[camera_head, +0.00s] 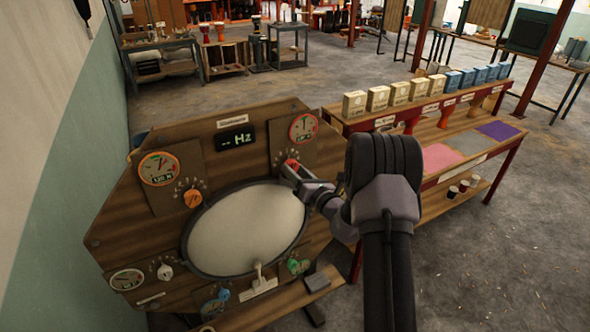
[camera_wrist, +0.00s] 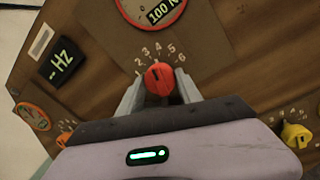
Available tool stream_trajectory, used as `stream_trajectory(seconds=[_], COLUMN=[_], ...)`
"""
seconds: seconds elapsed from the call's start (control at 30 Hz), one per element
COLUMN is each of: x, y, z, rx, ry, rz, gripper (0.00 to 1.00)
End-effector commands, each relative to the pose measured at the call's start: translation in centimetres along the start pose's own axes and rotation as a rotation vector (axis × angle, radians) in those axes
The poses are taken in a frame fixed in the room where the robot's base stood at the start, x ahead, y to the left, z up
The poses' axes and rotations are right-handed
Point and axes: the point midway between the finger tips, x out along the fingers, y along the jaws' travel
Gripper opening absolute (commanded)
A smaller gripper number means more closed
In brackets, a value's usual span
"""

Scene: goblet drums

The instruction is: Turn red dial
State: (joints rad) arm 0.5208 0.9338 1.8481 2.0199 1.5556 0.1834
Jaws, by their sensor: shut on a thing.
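The red dial (camera_wrist: 159,79) sits on the wooden panel below a round gauge, with numbers from 1 to 6 arched around it. In the wrist view my gripper (camera_wrist: 160,88) has one grey finger on each side of the dial, shut on it. The dial's dark pointer mark lies near the middle of its face; I cannot tell exactly which number it points to. In the head view the red dial (camera_head: 291,164) is at the upper right of the drum head, partly hidden by my gripper (camera_head: 293,172).
The panel also bears an orange dial (camera_head: 193,198), a white dial (camera_head: 165,272), a green dial (camera_head: 294,266) and a blue dial (camera_head: 224,294) around the large pale drum head (camera_head: 245,230). A wooden table (camera_head: 440,130) with boxes stands to the right.

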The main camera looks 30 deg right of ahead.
Motion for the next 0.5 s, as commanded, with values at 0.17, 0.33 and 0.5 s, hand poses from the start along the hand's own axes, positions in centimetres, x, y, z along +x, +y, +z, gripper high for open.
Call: stream_trajectory(seconds=[0.17,0.33,0.5], x=[-0.02,-0.01,-0.02], y=[0.04,0.03,0.01], z=[0.00,-0.03,-0.09], rx=[0.109,0.188,0.237], ry=[-0.007,-0.014,-0.018], rz=[0.001,0.002,0.002], gripper=[0.01,0.01,0.01])
